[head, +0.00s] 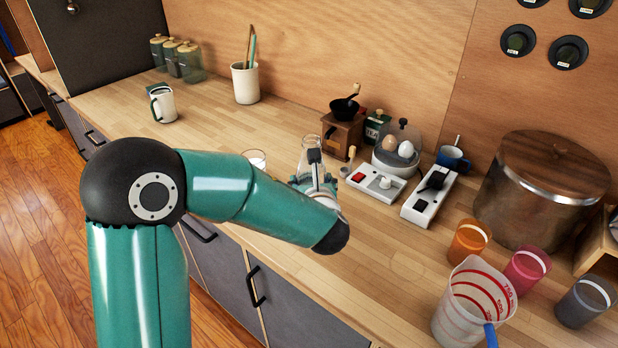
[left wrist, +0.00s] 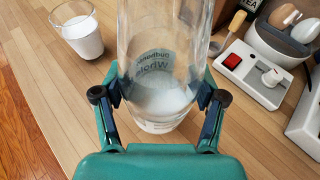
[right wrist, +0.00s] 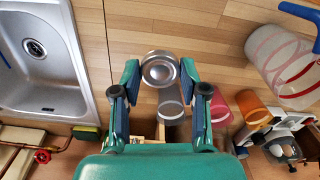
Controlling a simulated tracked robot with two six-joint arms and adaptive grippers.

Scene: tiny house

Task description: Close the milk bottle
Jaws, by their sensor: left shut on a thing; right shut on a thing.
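The milk bottle (head: 311,146) is clear glass with a little milk at the bottom and stands on the counter. Its mouth is out of frame in the left wrist view, where the bottle (left wrist: 163,90) fills the middle. My left gripper (head: 315,165) is shut around the bottle's body, with a finger on each side. My right gripper (right wrist: 159,75) is shut on a round silver lid (right wrist: 160,69), held between its fingertips. The right gripper and lid do not show in the head view. The lid is apart from the bottle.
A glass of milk (left wrist: 82,38) stands beside the bottle. A switch box (head: 377,184), coffee grinder (head: 343,133) and egg cooker (head: 393,160) stand close by. A measuring jug (head: 470,310) and several cups (head: 468,240) stand at right. The sink (right wrist: 45,50) shows in the right wrist view.

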